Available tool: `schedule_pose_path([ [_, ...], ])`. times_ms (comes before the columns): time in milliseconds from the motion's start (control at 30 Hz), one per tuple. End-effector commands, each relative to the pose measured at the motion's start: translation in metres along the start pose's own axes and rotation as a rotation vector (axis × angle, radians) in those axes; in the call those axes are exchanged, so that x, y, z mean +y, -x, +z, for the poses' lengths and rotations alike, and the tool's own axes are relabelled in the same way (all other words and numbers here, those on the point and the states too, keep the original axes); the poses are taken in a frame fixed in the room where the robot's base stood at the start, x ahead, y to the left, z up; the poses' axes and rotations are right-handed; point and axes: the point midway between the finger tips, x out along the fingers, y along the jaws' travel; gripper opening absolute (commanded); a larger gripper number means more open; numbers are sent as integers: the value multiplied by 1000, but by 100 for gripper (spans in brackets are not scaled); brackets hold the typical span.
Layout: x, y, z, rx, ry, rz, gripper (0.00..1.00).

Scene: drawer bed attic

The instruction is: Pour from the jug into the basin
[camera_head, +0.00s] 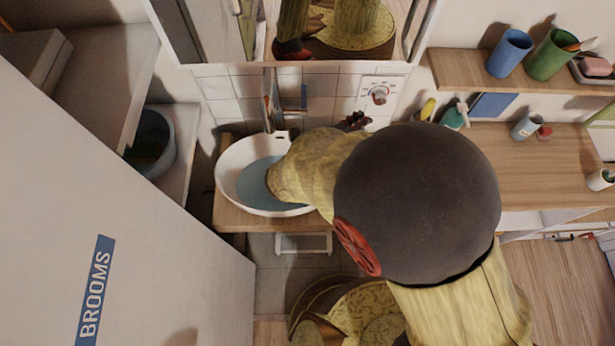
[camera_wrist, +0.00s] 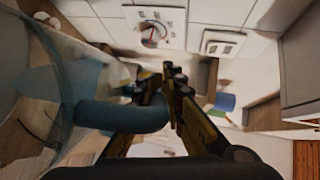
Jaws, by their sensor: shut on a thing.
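The jug (camera_wrist: 65,75) fills the left side of the wrist view, with a clear body and a thick blue handle (camera_wrist: 110,116). My gripper (camera_wrist: 165,88) is shut on this handle, its yellow and dark fingers around it. Something bluish shows through the jug wall. In the head view my arm hides the jug, so its tilt over the basin cannot be told. The basin (camera_head: 228,165) is a white oval bowl on a wooden counter, with a blue-grey surface inside. My arm reaches over its right side. Dark finger parts of my gripper (camera_head: 354,122) show beyond my wrist.
A mirror (camera_head: 385,40) hangs above the basin, against a tiled wall with a dial (camera_head: 379,96). On the right are a shelf (camera_head: 460,75) with a blue cup (camera_head: 509,53) and green cup (camera_head: 551,55), and a counter with bottles. A white broom cabinet (camera_head: 120,220) stands left.

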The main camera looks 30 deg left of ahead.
Motion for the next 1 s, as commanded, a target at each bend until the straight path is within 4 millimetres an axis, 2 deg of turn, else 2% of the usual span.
schedule_pose_path([
  [667, -6, 12, 4, 12, 26, -61, 0],
  [767, -3, 6, 2, 8, 10, -34, 0],
  [1000, 10, -24, -9, -14, -39, 84, 0],
])
